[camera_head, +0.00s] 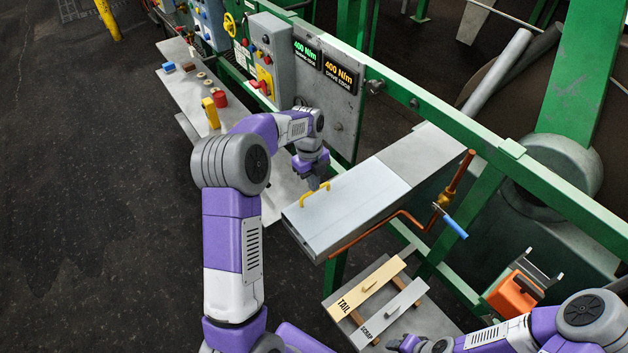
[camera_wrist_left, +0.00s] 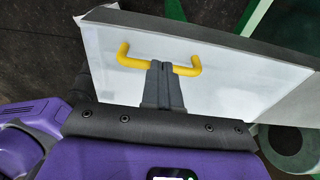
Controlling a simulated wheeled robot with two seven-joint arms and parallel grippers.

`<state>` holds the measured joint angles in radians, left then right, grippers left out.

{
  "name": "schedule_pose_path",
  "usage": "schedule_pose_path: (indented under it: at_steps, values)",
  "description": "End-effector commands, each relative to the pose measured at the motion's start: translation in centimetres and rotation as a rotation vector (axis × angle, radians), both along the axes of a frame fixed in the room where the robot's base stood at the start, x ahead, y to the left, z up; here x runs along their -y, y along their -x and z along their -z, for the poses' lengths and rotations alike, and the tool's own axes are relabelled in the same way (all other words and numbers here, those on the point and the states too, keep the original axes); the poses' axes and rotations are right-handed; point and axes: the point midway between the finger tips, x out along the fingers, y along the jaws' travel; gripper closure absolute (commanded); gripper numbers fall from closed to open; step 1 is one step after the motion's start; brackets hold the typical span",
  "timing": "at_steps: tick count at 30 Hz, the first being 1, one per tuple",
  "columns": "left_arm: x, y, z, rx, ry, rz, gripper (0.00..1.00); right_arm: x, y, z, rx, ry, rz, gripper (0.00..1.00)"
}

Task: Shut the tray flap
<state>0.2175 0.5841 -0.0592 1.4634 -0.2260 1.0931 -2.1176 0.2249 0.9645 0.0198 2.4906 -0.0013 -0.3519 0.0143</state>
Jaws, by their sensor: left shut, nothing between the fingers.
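The tray flap (camera_head: 352,205) is a pale grey panel with a yellow handle (camera_head: 314,194) near its left end. In the head view it appears to lie flat over the tray (camera_head: 322,247), about in line with the grey cover behind it. My left gripper (camera_head: 313,182) is over the flap at the handle. In the left wrist view its shut, empty fingers (camera_wrist_left: 162,75) overlap the middle of the yellow handle (camera_wrist_left: 185,68); I cannot tell whether they touch it. The flap surface (camera_wrist_left: 225,85) fills much of that view. My right gripper (camera_head: 400,343) is low at the bottom edge, its jaws unclear.
A copper-coloured crank with a blue grip (camera_head: 455,228) stands right of the tray. Boards marked TAIL (camera_head: 362,288) and SCRAP (camera_head: 388,312) lie below. A control box (camera_head: 330,85) and green rail (camera_head: 450,125) stand behind. Dark floor (camera_head: 90,200) is clear at left.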

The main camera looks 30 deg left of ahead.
Motion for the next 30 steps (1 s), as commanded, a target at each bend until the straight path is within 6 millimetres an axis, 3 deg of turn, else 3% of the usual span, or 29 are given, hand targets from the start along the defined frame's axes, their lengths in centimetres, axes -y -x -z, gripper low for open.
schedule_pose_path:
  at_steps: [2, 10, 21, 30]
  values:
    - [-0.2, 0.5, 0.4, -0.024, -0.001, 0.000, 1.00, 0.0, 0.0, -0.4, 0.000, 0.000, 0.000, 0.55]
    - [-0.5, 0.2, -4.7, -0.003, -0.003, 0.001, 1.00, 0.0, 0.0, -3.9, 0.000, 0.000, 0.000, 0.55]
    - [-1.8, -0.6, -12.1, 0.004, -0.003, 0.002, 1.00, 0.0, 0.0, -3.1, 0.000, 0.000, 0.000, 0.55]
    - [-2.1, -0.7, -14.0, 0.000, -0.002, 0.003, 1.00, 0.0, 0.0, -3.2, 0.000, 0.000, 0.000, 0.55]
